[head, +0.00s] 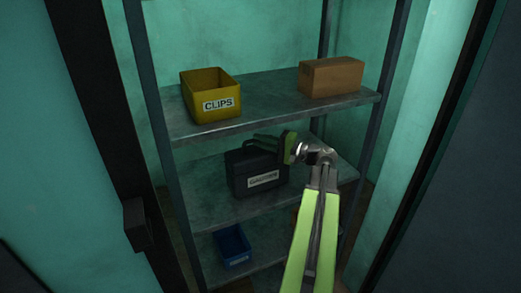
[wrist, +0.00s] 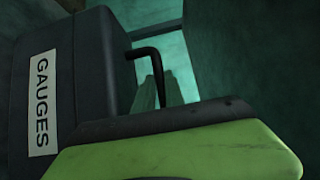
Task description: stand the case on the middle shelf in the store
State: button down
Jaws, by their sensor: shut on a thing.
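The case is dark grey with a white label reading GAUGES. In the head view the case (head: 250,174) is upright at the middle shelf (head: 208,190), inside the shelf's outline. I cannot tell whether its base touches the shelf. My gripper (head: 270,142) is at the top of the case, shut on its handle. In the wrist view the case (wrist: 90,75) fills the left side, with its black handle (wrist: 150,55) beside the green jaw; the fingertips are partly hidden.
The upper shelf (head: 270,103) bears a yellow CLIPS bin (head: 208,86) and a brown cardboard box (head: 331,76). A blue bin (head: 231,246) is on the lower shelf. Dark uprights flank the shelves, and a dark door frame (head: 100,120) stands at left. The middle shelf is bare left of the case.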

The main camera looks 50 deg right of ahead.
jog(key=shift+f+b, duration=0.8)
jog(key=shift+f, duration=0.3)
jog(key=shift+f, duration=0.15)
jog(key=c, duration=1.4)
grip_release()
jog(key=shift+s+d, duration=0.1)
jog(key=shift+s, duration=0.2)
jog(key=v, duration=1.1)
jog(key=shift+s, duration=0.25)
